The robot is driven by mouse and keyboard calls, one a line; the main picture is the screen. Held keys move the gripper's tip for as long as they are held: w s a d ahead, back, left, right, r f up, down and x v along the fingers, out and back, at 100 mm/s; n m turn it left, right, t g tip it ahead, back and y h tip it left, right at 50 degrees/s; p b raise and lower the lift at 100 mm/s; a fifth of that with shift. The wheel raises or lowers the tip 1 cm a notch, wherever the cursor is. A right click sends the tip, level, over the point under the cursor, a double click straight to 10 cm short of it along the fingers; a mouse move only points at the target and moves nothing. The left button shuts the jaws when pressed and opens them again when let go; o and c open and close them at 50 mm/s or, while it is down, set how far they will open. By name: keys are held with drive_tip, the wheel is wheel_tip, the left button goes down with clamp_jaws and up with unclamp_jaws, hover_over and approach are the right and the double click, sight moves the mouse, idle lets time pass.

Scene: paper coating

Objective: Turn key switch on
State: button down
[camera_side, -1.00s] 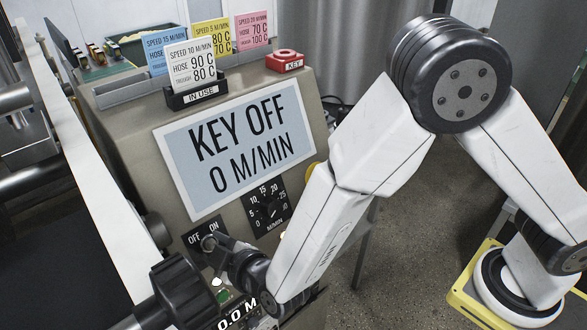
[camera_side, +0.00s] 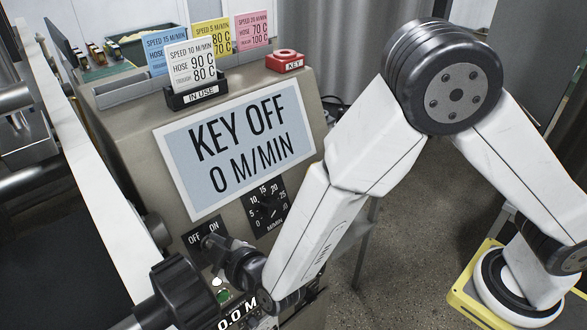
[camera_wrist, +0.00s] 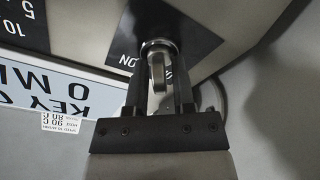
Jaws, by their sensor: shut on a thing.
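The key switch plate (camera_side: 194,238), marked OFF and ON, is low on the grey control panel. In the wrist view, the round metal switch (camera_wrist: 158,48) is straight ahead of my gripper (camera_wrist: 160,92). The fingers are shut on the key (camera_wrist: 158,72), whose head shows between them. The key points into the switch; how deep it sits is hard to tell. In the side view my gripper (camera_side: 212,245) is at the plate and hides the switch and key. The display (camera_side: 240,150) reads KEY OFF and 0 M/MIN.
A speed dial (camera_side: 266,207) is just above and right of the switch. A black knob (camera_side: 182,290) and a green button (camera_side: 223,296) are below. The red KEY holder (camera_side: 285,62) and card holder (camera_side: 197,95) are on top of the panel. White paper (camera_side: 100,170) runs along the left.

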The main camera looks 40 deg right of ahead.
drive_tip(key=shift+m, duration=0.4)
drive_tip(key=m, duration=0.3)
drive_tip(key=m+h, duration=0.1)
drive_tip(key=m, duration=0.4)
drive_tip(key=m+h, duration=0.1)
drive_tip(key=m, duration=0.3)
drive_tip(key=shift+d+m, duration=0.1)
drive_tip(key=shift+m, duration=2)
drive_tip(key=c, duration=0.7)
unclamp_jaws()
